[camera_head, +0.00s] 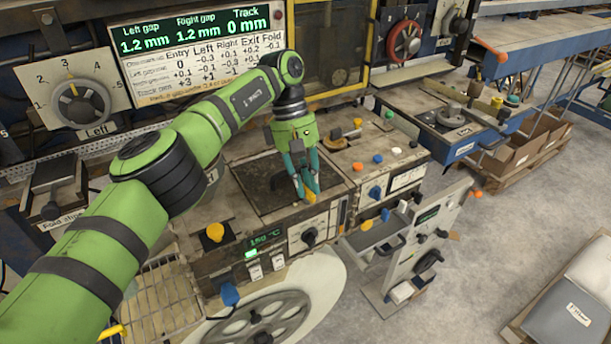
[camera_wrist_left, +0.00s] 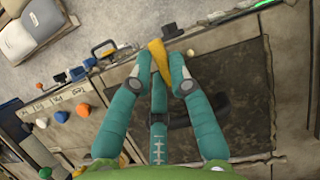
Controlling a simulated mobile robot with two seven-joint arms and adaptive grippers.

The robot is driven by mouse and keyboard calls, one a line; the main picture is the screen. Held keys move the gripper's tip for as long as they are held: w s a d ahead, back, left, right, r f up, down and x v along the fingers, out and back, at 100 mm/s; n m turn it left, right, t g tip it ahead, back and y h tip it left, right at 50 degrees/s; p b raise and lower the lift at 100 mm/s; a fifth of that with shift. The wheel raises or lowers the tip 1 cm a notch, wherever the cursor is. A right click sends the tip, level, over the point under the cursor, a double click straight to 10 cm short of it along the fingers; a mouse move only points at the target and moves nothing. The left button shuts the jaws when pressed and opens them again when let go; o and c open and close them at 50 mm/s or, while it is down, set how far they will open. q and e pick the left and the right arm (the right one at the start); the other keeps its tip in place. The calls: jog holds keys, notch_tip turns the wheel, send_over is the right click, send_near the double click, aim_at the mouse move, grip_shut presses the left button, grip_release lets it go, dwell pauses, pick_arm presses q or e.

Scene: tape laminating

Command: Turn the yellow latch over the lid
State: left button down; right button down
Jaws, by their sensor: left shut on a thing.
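The yellow latch (camera_head: 311,196) is at the front edge of the machine top, partly hidden by fingers in the head view. My left gripper (camera_head: 304,188) reaches down to it with teal fingers shut on it. In the left wrist view the yellow latch (camera_wrist_left: 159,62) stands between the fingertips of my left gripper (camera_wrist_left: 160,80). The dark flat lid (camera_head: 255,189) lies under and behind the gripper; it also shows in the left wrist view (camera_wrist_left: 238,90). A dark handle-like shape on it is partly covered by the fingers. My right gripper is out of view.
A yellow knob (camera_head: 214,232) stands on the machine top to the left. A black dial (camera_head: 309,236) is on the front panel below the latch. Small coloured knobs (camera_head: 375,192) lie to the right. A large white reel (camera_head: 270,310) is below.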

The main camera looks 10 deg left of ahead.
pick_arm(q)
jog(key=shift+s+f+m, duration=0.1)
jog(key=shift+f+m, duration=0.1)
jog(key=shift+m, duration=0.2)
jog(key=c, duration=1.1)
grip_release()
jog(key=shift+c, duration=0.2)
jog(key=shift+r, duration=0.15)
